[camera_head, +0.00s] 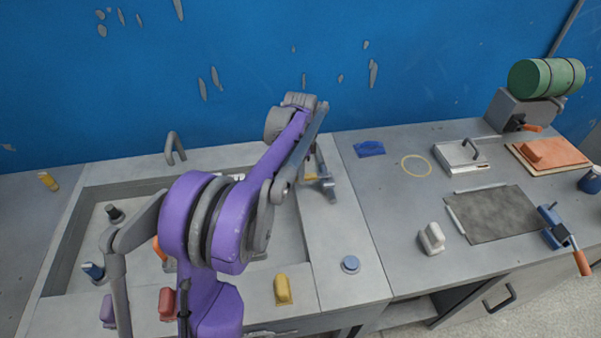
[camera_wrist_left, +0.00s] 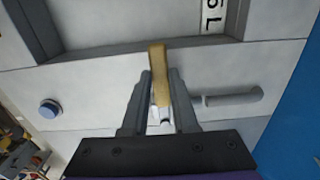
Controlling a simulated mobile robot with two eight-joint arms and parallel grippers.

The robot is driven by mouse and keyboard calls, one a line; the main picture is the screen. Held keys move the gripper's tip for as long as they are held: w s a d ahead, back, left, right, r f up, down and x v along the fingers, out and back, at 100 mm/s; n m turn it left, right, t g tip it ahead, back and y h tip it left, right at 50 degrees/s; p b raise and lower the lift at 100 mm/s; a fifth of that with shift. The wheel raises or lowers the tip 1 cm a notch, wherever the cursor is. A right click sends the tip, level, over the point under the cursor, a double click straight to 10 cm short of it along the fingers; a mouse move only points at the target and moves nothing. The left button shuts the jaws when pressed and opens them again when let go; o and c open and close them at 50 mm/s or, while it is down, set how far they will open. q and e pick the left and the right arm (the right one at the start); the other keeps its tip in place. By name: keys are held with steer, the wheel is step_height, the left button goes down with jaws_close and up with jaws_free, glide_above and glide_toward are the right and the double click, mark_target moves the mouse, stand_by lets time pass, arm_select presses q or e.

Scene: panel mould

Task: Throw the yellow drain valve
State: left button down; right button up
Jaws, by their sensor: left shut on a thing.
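My left gripper (camera_head: 318,184) is at the right rear of the sink in the head view, where a small yellow part shows at its fingers. In the left wrist view, my left gripper (camera_wrist_left: 160,88) has its two fingers on either side of a yellow valve lever (camera_wrist_left: 158,72) and is shut on it. The lever's far end reaches past the fingertips toward the sink rim. A small pale fitting (camera_wrist_left: 166,122) shows at its near end. The lever's mount is mostly hidden by the fingers. My right gripper is not in view.
The grey sink (camera_head: 68,240) lies left of the valve, partly hidden by my purple arm. A grey spout (camera_head: 174,148) stands behind it. A blue button (camera_head: 350,264) and a yellow block (camera_head: 282,290) sit at the front. The blue wall (camera_head: 240,70) is close behind.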

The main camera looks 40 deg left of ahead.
arm_select(q)
steer(key=c, duration=0.7)
jaws_free()
step_height(320, 180, up, 11)
steer(key=shift+f+p, duration=0.1)
steer(key=shift+p, duration=0.25)
steer(key=shift+d, duration=0.1)
steer(key=s+d+f+n+t, duration=0.1)
steer(key=s+d+f+n, duration=0.1)
steer(key=s+d, duration=0.4)
steer(key=s+d+f+n+t, duration=0.2)
steer(key=s+d+f+n, duration=0.1)
steer(key=s+d+f, duration=0.2)
steer(key=s+d+f+n+t, duration=0.2)
steer(key=s+d+f+n, duration=0.1)
steer(key=s+d, duration=0.6)
steer(key=shift+s+d+f, duration=0.1)
steer(key=shift+d+f, duration=0.15)
steer(key=shift+d, duration=0.35)
steer(key=shift+s+d+f, duration=0.1)
steer(key=shift+d+f, duration=0.1)
steer(key=shift+d, duration=0.4)
